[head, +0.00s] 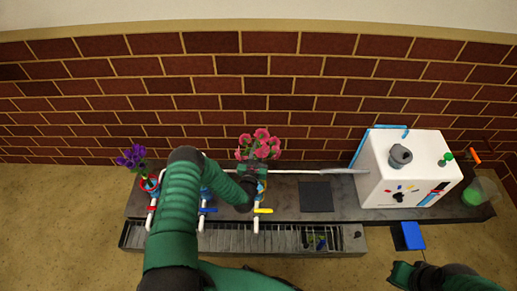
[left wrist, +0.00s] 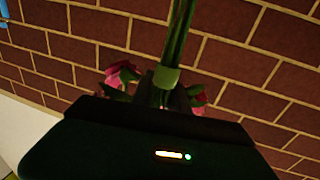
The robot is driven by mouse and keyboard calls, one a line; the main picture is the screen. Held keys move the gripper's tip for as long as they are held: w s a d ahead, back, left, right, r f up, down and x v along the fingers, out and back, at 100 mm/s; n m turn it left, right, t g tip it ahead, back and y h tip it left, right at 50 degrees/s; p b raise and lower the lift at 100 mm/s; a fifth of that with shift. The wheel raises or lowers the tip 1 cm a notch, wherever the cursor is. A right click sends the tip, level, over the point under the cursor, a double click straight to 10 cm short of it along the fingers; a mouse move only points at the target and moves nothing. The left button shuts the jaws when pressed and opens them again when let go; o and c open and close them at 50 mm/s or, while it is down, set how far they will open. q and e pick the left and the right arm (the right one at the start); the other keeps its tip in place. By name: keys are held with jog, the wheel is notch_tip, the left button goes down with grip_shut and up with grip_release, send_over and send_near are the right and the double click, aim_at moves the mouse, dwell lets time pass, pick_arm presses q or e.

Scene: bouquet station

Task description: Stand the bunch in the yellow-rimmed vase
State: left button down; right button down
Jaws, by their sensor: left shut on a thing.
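My left gripper (head: 254,170) is shut on a bunch of pink flowers (head: 260,144) with green stems. It holds the bunch over the back of the dark bench, above the yellow-handled tap. In the left wrist view the green stems (left wrist: 182,40) run through the jaws, and pink blooms (left wrist: 122,74) show behind them. The yellow-rimmed vase is mostly or wholly hidden by my left gripper and arm; a small yellow patch shows just below the gripper. I cannot tell whether the stems are inside it. My right gripper (head: 403,275) is at the bottom right, its jaws unclear.
Purple flowers (head: 133,159) stand in a red-rimmed vase (head: 149,183) at left. Taps with coloured handles, including a yellow one (head: 263,210), line the bench (head: 290,212) above a drain grate (head: 280,238). A white machine (head: 408,170) stands at right. A brick wall is close behind.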

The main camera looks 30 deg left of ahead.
pick_arm(q)
notch_tip(320, 180, down, 14)
jog(key=b, duration=1.1)
jog(key=shift+b, duration=0.3)
jog(key=shift+f+b, duration=0.35)
jog(key=shift+f, duration=0.1)
dwell(0.5)
jog(key=c, duration=1.2)
grip_release()
